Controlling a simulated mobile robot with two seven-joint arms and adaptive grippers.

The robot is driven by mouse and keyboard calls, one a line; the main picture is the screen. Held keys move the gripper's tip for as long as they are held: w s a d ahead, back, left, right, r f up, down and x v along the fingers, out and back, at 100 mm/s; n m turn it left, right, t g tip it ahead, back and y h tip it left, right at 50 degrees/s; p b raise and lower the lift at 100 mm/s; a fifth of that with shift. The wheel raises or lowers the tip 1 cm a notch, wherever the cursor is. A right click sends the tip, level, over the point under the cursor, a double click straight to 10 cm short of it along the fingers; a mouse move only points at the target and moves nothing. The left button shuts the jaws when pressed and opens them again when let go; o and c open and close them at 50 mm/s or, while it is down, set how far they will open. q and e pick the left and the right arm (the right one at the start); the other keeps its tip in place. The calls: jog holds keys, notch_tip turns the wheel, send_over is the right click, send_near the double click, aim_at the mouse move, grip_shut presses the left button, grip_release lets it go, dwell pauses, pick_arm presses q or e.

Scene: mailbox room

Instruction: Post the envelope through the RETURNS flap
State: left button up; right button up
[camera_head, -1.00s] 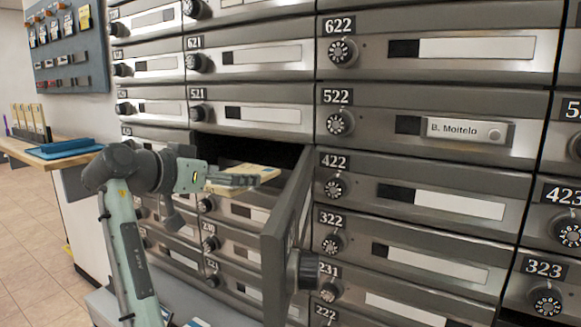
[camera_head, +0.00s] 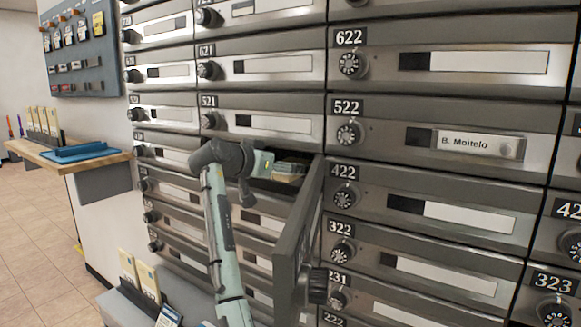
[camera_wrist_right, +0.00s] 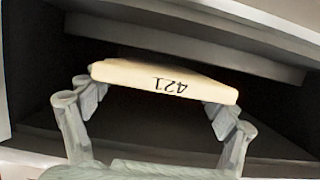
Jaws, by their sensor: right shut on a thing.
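A cream envelope (camera_wrist_right: 165,77) marked 421, upside down in the right wrist view, is between the fingers of my right gripper (camera_wrist_right: 160,98). The gripper is shut on it. In the head view the envelope (camera_head: 287,171) shows at the mouth of an open, dark compartment left of box 422. My wrist partly hides it there. The compartment's door (camera_head: 296,240) stands swung out to the right of my arm. The wrist view shows the compartment's grey walls around a dark inside. No RETURNS flap can be made out. My left gripper is not in view.
Closed boxes with dials, such as 522 (camera_head: 430,135) and 422 (camera_head: 430,200), surround the opening. A wooden shelf (camera_head: 60,160) with a blue tray (camera_head: 85,152) is at the left. Cards (camera_head: 140,272) stand on a grey ledge low down. Tiled floor is clear at left.

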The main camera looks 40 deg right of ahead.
jog(key=p+x, duration=0.1)
jog(key=x, duration=0.2)
jog(key=shift+d+f, duration=0.15)
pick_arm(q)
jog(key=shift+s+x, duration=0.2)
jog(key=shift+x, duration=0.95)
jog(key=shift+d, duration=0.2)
pick_arm(e)
jog(key=shift+f, duration=0.1)
jog(key=o, duration=0.6)
jog(key=shift+f, duration=0.1)
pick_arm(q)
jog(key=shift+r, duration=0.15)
pick_arm(e)
jog(key=o, duration=0.4)
jog(key=shift+c, duration=0.2)
